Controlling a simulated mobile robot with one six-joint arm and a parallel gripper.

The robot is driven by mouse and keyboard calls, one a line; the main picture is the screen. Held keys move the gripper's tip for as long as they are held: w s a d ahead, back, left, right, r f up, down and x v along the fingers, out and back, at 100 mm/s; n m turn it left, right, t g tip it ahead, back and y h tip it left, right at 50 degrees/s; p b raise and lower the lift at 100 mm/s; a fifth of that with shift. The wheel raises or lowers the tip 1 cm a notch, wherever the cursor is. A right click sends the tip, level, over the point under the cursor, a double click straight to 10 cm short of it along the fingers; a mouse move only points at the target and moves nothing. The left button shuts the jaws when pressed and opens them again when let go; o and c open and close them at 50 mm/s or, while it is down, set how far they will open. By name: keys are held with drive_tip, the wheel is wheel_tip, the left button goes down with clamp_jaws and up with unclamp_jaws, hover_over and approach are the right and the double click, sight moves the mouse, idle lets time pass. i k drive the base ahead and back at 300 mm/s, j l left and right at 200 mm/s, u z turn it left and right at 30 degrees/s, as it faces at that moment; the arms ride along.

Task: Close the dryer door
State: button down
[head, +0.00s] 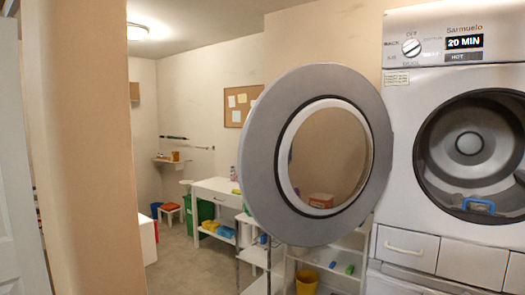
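The dryer (402,180) is a white front-loading machine at the right, with a dial and a "20 MIN" display on top. Its round door (256,165) is grey with a white inner ring and a clear window. The door stands wide open, swung out to the left of the drum opening (468,150). A blue item (478,205) lies at the lower front of the opening. My gripper is not in view.
Seen past and through the door are metal shelves (335,262) with small items and a yellow bucket (306,281). A white table (215,192) and a green bin (198,214) stand further back. A beige wall edge (90,150) fills the left. Floor shows clear at middle left.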

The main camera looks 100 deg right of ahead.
sight(293, 222)
drive_tip(key=i+j+z, duration=0.2)
drive_tip(key=i, duration=0.2)
drive_tip(key=i+z, duration=0.25)
drive_tip(key=i, duration=0.2)
drive_tip(key=i+j+z, duration=0.2)
drive_tip(key=i+l+z, duration=0.2)
drive_tip(key=z, duration=0.3)
drive_tip(key=i+l+z, duration=0.15)
drive_tip(key=z, duration=0.3)
drive_tip(key=i+z, duration=0.65)
drive_tip(key=z, duration=0.3)
drive_tip(key=i+j+z, duration=0.2)
drive_tip(key=z, duration=0.3)
drive_tip(key=i+j+z, duration=0.25)
drive_tip(key=z, duration=0.2)
drive_tip(key=i+j+z, duration=0.15)
drive_tip(key=j+z, duration=0.15)
drive_tip(key=z, duration=0.2)
drive_tip(key=i+z, duration=0.25)
drive_tip(key=z, duration=0.2)
drive_tip(key=i+z, duration=0.2)
drive_tip(key=z, duration=0.2)
drive_tip(key=i+z, duration=0.25)
drive_tip(key=z, duration=0.2)
drive_tip(key=i+j+z, duration=0.15)
drive_tip(key=z, duration=0.25)
drive_tip(key=i+j+z, duration=0.15)
drive_tip(key=j+z, duration=0.3)
drive_tip(key=i+l, duration=0.05)
drive_tip(key=l, duration=0.1)
